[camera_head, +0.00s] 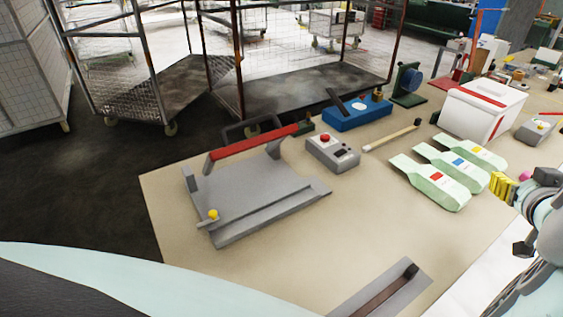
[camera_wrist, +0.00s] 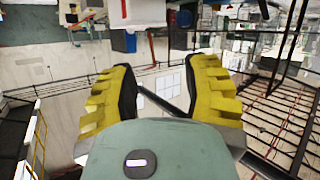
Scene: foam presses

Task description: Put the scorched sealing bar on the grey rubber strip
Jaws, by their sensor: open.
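A long dark brown bar with a black end piece, which looks like the scorched sealing bar (camera_head: 385,291), lies along a flat grey strip (camera_head: 418,284) at the front edge of the head view. Their near ends are cut off by the frame. I cannot tell whether this grey piece is the rubber strip or part of the bar. My gripper (camera_head: 504,188) is at the right, beside the green pouches and far from the bar. In the wrist view my gripper (camera_wrist: 160,85) has its yellow fingers spread, with nothing between them.
A grey press (camera_head: 250,198) with a red-topped handle (camera_head: 255,141) stands on the beige table (camera_head: 300,255). Behind are a control box (camera_head: 333,153), a blue device (camera_head: 357,112) and a brush (camera_head: 392,136). Green pouches (camera_head: 430,185) and a white box (camera_head: 482,108) stand right. The table's front middle is clear.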

